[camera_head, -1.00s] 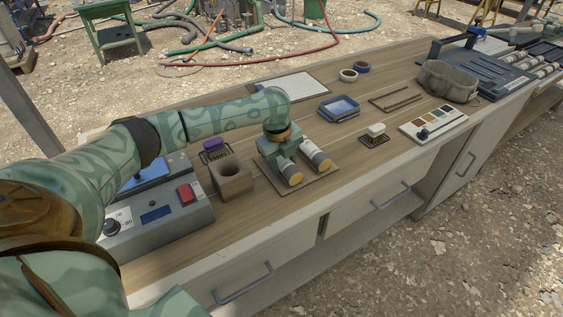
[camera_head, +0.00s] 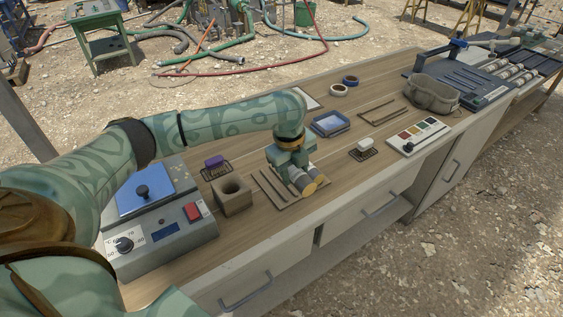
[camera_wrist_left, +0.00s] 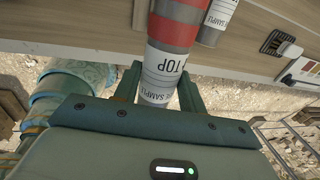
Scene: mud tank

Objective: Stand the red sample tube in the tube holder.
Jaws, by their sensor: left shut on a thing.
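The red sample tube (camera_wrist_left: 172,40) has red and grey bands and a white label reading TOP in the left wrist view. My left gripper (camera_wrist_left: 158,88) is shut on its white labelled end. A second tube (camera_wrist_left: 216,18) with a white label lies close beside it. In the head view my left gripper (camera_head: 289,166) points down over the tube board (camera_head: 268,188), with two tube ends (camera_head: 309,182) showing at its front; their red bands are hidden there. The tube holder (camera_head: 232,197), a wooden block with a round hole, stands empty to the left.
A heater box (camera_head: 160,228) with a blue lid and red switch stands left of the holder. A purple block (camera_head: 214,162) on a small rack is behind it.

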